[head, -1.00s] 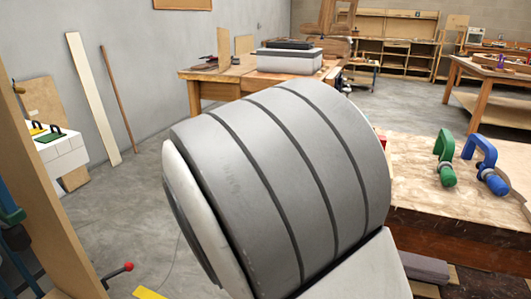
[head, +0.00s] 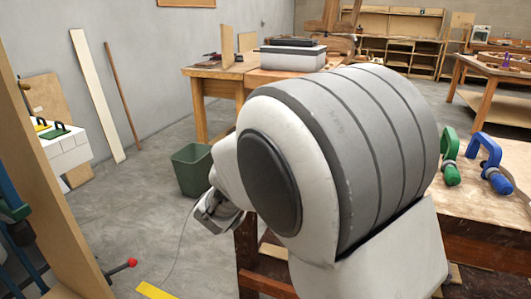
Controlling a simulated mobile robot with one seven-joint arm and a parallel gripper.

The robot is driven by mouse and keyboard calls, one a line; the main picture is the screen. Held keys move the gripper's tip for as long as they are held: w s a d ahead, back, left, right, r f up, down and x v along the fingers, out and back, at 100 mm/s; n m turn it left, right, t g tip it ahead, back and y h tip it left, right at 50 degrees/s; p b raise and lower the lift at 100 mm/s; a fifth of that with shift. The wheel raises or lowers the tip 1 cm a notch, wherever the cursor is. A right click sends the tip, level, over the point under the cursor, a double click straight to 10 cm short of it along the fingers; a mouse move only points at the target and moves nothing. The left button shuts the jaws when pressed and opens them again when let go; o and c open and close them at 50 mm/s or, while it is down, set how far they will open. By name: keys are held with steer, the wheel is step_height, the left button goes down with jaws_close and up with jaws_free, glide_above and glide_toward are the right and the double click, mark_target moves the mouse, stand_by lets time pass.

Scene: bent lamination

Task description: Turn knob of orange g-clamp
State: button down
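No orange g-clamp can be made out. A green clamp (head: 451,160) and a blue clamp (head: 489,165) stand on the light wooden bench top (head: 510,207) at the right. My large white and grey arm fills the middle and covers part of that bench. A small metallic part at the far end of my arm, perhaps my gripper (head: 217,212), shows low at the arm's left side, over the floor and apart from both clamps. No fingers can be made out on it, so I cannot tell whether it is open or shut.
A green bin (head: 192,170) stands on the floor behind my arm. A wooden table (head: 222,84) with a grey box (head: 292,59) is at the back. A wooden upright (head: 60,175) and a red-knobbed lever (head: 122,268) are at the left. Grey floor (head: 150,215) lies open between.

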steer(key=shift+w+d+r, duration=0.1)
steer(key=shift+d, duration=0.1)
steer(key=shift+c, duration=1.8)
jaws_free()
steer(key=shift+a, duration=0.1)
steer(key=p+v, duration=0.2)
steer(key=v, duration=1.5)
steer(key=shift+s, duration=0.2)
